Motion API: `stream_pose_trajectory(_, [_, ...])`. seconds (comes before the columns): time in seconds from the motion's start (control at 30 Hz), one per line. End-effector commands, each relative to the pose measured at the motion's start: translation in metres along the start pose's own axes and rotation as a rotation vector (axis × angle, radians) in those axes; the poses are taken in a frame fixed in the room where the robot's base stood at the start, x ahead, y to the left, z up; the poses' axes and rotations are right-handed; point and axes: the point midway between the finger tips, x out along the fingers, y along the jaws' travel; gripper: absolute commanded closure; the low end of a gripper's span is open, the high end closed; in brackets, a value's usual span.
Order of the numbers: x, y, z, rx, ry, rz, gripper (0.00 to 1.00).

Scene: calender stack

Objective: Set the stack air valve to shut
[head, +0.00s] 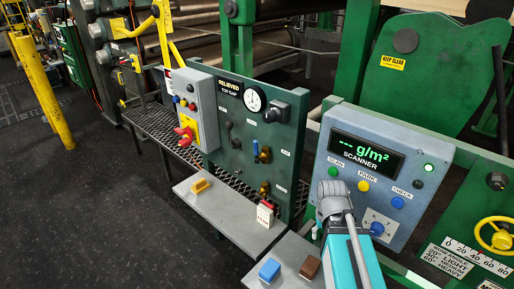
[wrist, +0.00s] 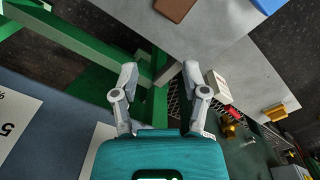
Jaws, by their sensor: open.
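The green stack panel (head: 232,150) carries a gauge, a black knob and two small brass-bodied valves in the head view. The upper valve (head: 263,154) has a blue handle that looks upright. The lower valve (head: 265,188) sits near a red piece, and its handle position is unclear. Their labels are too small to read, so I cannot tell which one is the air valve. In the wrist view red and brass fittings (wrist: 231,121) show at right. My gripper (wrist: 160,72) is open and empty, with both fingers spread, apart from the panel.
A grey shelf (head: 222,213) below the panel holds a yellow block and a white-and-red tag block (head: 265,214). A nearer shelf holds blue (head: 270,270) and brown (head: 310,267) blocks. The scanner box (head: 376,170) stands at right.

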Motion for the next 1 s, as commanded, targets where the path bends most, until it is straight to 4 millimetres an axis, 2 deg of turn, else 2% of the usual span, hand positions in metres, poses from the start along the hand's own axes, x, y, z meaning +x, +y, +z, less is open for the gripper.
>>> stream_pose_trajectory(0.27, [0.001,-0.016,-0.033,-0.270,-0.011,0.182,0.42])
stream_pose_trajectory(0.57, [-0.014,-0.051,-0.087,-0.736,-0.080,0.523,0.42])
stream_pose_trajectory(0.77, [-0.036,-0.090,-0.123,-1.030,-0.166,0.768,0.42])
stream_pose_trajectory(1.0, [-0.072,-0.156,-0.158,-1.337,-0.316,1.073,0.42])
